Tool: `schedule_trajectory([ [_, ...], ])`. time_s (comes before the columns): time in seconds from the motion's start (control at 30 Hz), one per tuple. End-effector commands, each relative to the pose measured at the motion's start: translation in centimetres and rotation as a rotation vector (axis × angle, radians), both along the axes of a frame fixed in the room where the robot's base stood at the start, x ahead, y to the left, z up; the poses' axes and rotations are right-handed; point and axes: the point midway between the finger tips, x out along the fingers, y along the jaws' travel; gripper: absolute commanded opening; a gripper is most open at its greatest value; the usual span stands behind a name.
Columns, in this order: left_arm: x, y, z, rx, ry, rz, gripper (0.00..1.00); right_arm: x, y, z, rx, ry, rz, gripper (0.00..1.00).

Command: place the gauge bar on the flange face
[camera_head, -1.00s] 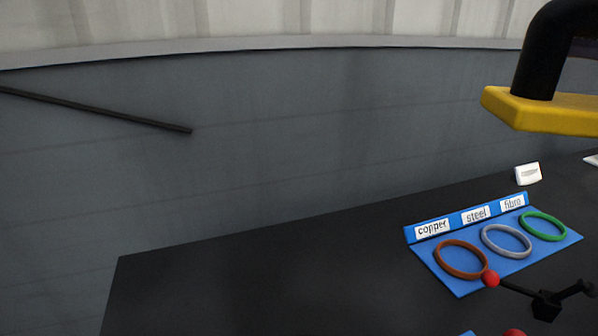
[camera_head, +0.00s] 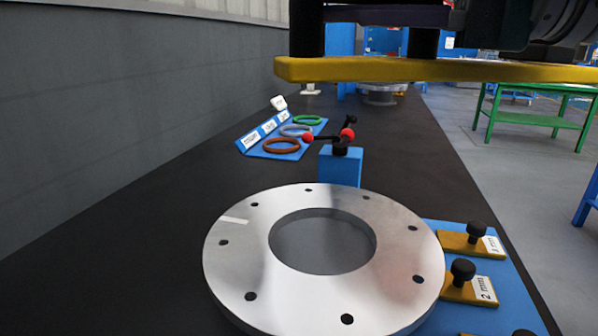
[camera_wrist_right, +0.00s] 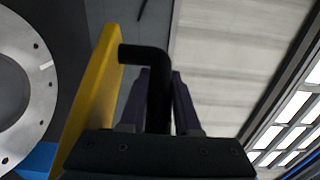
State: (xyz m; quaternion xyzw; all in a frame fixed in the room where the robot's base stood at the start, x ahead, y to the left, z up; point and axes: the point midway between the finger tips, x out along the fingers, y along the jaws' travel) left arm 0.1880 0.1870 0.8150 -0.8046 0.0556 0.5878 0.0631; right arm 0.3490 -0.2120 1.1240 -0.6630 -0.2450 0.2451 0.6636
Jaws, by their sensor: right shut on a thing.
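The yellow gauge bar (camera_head: 430,70) hangs across the top of the head view, with a black bent handle (camera_wrist_right: 150,55) on it. My right gripper (camera_head: 385,14) is shut on that handle; its dark fingers (camera_wrist_right: 160,100) also show in the wrist view. The flange face (camera_head: 405,240) is a grey metal ring with bolt holes, a wide central opening and a pale mark at its upper left. It lies below and nearer than the bar in the head view, and left of the bar in the wrist view. The bar is clear of it. My left gripper is out of view.
A blue board (camera_head: 510,290) with yellow knobbed blocks (camera_head: 470,240) is right of the flange. Behind it stand a blue block with a red-balled black lever (camera_head: 340,162) and a blue ring rack (camera_head: 265,150). A grey wall (camera_head: 120,110) bounds the left.

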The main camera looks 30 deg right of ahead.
Motion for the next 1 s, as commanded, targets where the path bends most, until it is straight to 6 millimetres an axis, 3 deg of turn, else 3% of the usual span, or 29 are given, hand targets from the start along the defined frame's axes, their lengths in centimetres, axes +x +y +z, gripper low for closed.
schedule_trajectory([
  [0.17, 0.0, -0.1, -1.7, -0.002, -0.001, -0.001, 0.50, 0.0, -0.1, -2.5, 0.000, -0.004, -0.004, 0.00],
  [0.6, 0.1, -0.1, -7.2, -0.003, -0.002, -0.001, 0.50, 0.0, 0.0, -13.8, 0.000, -0.003, -0.003, 0.00],
  [0.87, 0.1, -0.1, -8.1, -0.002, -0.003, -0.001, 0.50, 0.0, 0.0, -16.1, -0.002, -0.005, -0.001, 0.00],
  [1.0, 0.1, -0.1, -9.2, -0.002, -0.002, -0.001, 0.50, 0.0, 0.0, -18.3, 0.001, -0.003, -0.003, 0.00],
])
